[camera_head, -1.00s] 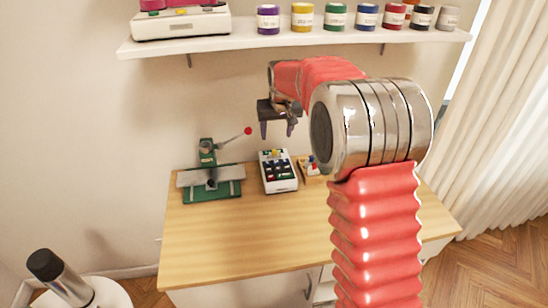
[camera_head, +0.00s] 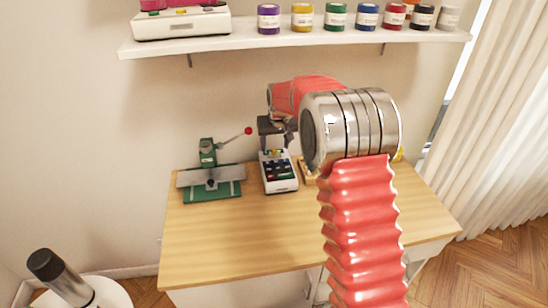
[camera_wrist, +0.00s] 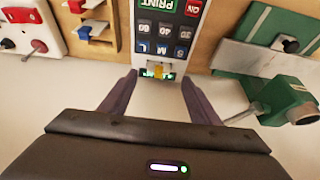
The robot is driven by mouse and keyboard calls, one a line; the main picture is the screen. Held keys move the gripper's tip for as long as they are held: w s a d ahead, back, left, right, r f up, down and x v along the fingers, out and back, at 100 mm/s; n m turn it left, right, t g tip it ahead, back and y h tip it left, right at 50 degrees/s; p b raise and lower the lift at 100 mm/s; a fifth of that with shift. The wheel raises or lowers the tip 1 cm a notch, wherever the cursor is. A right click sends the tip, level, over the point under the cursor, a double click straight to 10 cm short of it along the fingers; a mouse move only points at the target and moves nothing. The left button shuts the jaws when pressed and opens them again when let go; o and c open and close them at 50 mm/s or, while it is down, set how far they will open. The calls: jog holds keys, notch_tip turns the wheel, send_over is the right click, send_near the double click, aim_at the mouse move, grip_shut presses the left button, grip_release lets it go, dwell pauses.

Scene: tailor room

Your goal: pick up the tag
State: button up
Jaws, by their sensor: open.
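The label printer (camera_head: 279,174) is a white device with dark and coloured keys, lying on the wooden table. In the wrist view the printer (camera_wrist: 165,30) shows upside down with PRINT and number keys. A small yellow piece (camera_wrist: 158,71), which looks like the tag, sits at the printer's near end, over a green-lit slot. My gripper (camera_wrist: 158,92) is open and empty, its two dark fingers on either side of the printer's near end with the yellow piece between them in the picture. I cannot tell its exact height. In the head view my gripper (camera_head: 274,146) is just above the printer's back end.
A green press (camera_head: 212,180) with a red-knobbed lever stands left of the printer; its lever comes near my gripper in the wrist view. A wooden holder (camera_wrist: 95,28) with blue parts is on the other side. A shelf (camera_head: 300,43) with jars hangs above. The table's front is clear.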

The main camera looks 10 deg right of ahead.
aim_at(275, 151)
jog(key=x, duration=0.4)
jog(key=shift+w+d+f, duration=0.15)
jog(key=shift+w+f, duration=0.1)
jog(key=shift+f, duration=0.1)
jog(key=c, duration=1.2)
jog(key=shift+r, duration=0.2)
notch_tip(275, 151, up, 10)
jog(key=shift+s+f, duration=0.15)
jog(key=shift+f, duration=0.05)
dwell(0.5)
